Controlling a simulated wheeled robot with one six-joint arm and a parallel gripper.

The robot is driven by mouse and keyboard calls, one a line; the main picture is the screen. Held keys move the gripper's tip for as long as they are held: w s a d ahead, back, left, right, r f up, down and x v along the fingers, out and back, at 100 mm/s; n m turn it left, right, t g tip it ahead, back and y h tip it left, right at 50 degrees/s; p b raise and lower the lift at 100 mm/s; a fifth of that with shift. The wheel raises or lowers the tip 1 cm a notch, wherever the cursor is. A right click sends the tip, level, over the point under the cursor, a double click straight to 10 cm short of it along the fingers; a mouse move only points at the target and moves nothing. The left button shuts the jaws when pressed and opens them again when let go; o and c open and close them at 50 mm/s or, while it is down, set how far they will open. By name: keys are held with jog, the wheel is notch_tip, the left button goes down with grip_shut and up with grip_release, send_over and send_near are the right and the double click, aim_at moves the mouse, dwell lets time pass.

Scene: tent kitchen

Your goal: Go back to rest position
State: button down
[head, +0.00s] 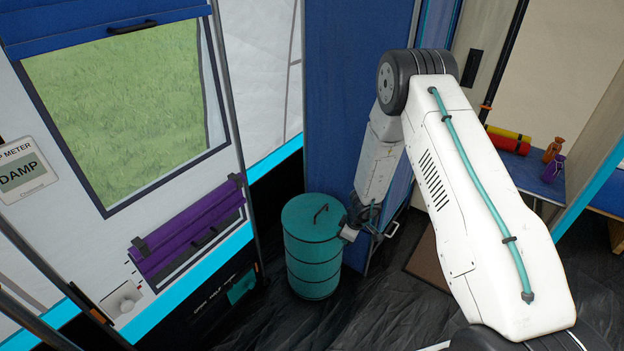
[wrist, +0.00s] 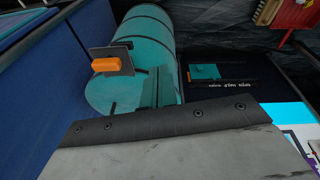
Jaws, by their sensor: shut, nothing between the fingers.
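My arm reaches up and then folds down in the head view. My gripper (head: 352,229) hangs at its end, close to the right side of a teal cylindrical bin (head: 313,262). The gripper is shut and holds nothing. I cannot tell whether it touches the bin. In the wrist view the bin (wrist: 150,32) appears tilted, partly hidden by a dark plate with an orange pad. A large grey plate fills the bottom of that view.
A blue fabric partition (head: 345,95) stands right behind the bin and arm. The tent wall with a window (head: 130,110) and a rolled purple blind (head: 188,232) is at left. A blue-topped table (head: 522,172) with small items is at right. Dark floor (head: 385,310) is clear in front.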

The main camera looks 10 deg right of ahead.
jog(key=s+a+r+m+g+y, duration=0.2)
jog(key=s+a+r+m+y, duration=0.1)
jog(key=s+a+r+m, duration=0.15)
jog(key=s+a+r+m+g+y, duration=0.15)
jog(key=s+r, duration=0.25)
jog(key=r, duration=0.6)
jog(key=s+a+r+m+g, duration=0.15)
jog(key=s+r, duration=0.25)
jog(key=r, duration=0.6)
jog(key=s+d+r+m+t+h, duration=0.1)
jog(key=s+d+r+t+h, duration=0.1)
jog(key=s+r, duration=1.1)
jog(key=s+d+r+m+t+h, duration=0.1)
jog(key=s+d+r+h, duration=0.3)
jog(key=s+r, duration=0.9)
jog(key=shift+r+t, duration=0.5)
jog(key=shift+r, duration=0.25)
jog(key=shift+m, duration=0.25)
